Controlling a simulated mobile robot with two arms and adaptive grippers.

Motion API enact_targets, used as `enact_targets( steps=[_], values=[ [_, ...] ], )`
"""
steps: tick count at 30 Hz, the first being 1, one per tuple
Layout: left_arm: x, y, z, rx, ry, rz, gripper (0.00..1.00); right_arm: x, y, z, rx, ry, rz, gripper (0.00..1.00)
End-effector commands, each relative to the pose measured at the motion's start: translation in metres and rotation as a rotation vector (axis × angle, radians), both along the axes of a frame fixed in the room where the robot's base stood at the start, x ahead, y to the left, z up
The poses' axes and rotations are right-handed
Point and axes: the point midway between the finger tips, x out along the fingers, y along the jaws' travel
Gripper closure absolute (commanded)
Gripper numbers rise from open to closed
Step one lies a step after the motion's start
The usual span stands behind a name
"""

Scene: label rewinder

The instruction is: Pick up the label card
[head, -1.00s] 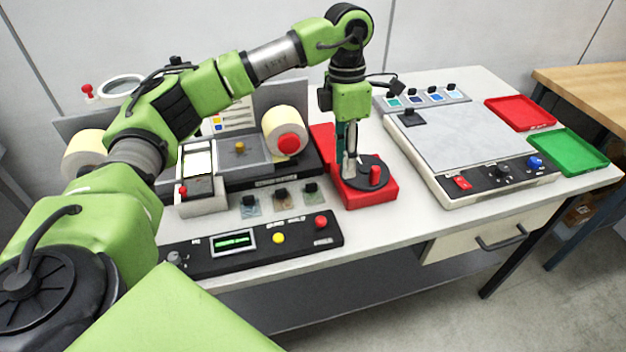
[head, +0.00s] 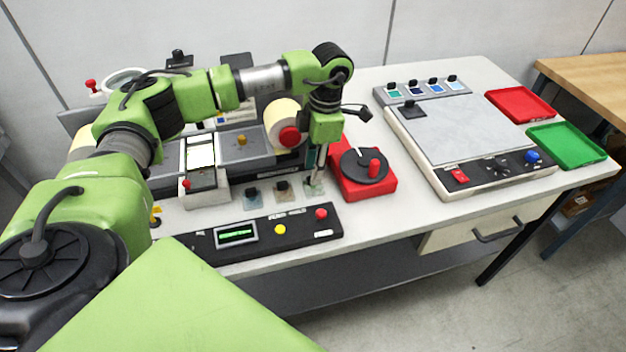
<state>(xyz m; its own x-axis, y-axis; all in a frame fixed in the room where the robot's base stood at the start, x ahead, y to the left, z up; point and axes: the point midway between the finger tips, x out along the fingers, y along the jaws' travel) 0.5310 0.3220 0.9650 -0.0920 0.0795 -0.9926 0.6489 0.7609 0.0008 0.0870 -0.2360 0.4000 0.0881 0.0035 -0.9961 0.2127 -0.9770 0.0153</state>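Three small label cards with dark knobs lie in a row on the table behind the black control panel: a bluish one (head: 253,203) at left, a brownish one (head: 284,195) in the middle and a greenish one (head: 314,191) at right. My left gripper (head: 316,178) points down at the greenish card, its fingertips at the knob, which they mostly hide. I cannot tell whether the fingers touch the knob or are closed on it. My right gripper is not in view.
A red base with a black disc and red peg (head: 375,168) stands close right of my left gripper. The control panel (head: 265,232) lies in front. The rewinder with a cream roll (head: 284,112) is behind. A grey-topped unit (head: 465,130) and red (head: 520,106) and green trays (head: 567,145) are at right.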

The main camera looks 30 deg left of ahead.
Motion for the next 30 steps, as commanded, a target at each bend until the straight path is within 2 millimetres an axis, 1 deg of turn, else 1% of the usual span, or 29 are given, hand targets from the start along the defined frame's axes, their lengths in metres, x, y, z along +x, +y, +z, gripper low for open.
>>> enact_targets(
  steps=[1,3,6,9,14,15,17,18,30],
  values=[
    [-0.001,0.001,-0.004,0.0,0.004,-0.001,0.71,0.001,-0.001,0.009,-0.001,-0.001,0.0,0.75],
    [-0.001,0.002,-0.016,0.0,0.004,0.0,0.71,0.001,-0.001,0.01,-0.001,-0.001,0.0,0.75],
    [-0.002,0.002,-0.025,-0.001,0.001,0.0,0.71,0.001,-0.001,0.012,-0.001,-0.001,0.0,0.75],
    [-0.002,0.002,-0.028,-0.001,0.001,0.0,0.71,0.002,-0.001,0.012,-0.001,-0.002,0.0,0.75],
    [-0.002,0.002,-0.028,-0.001,-0.001,0.0,0.71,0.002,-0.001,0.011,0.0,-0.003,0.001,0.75],
    [-0.002,0.002,-0.028,-0.001,-0.001,0.0,0.81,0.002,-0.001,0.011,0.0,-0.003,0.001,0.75],
    [-0.002,0.002,-0.028,-0.001,-0.001,0.0,0.97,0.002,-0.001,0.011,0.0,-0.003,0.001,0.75],
    [-0.002,0.002,-0.028,-0.001,-0.001,0.0,1.0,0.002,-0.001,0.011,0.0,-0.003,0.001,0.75],
    [-0.001,0.002,-0.026,-0.001,-0.002,0.0,1.0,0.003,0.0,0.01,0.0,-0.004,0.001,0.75]
  ],
)
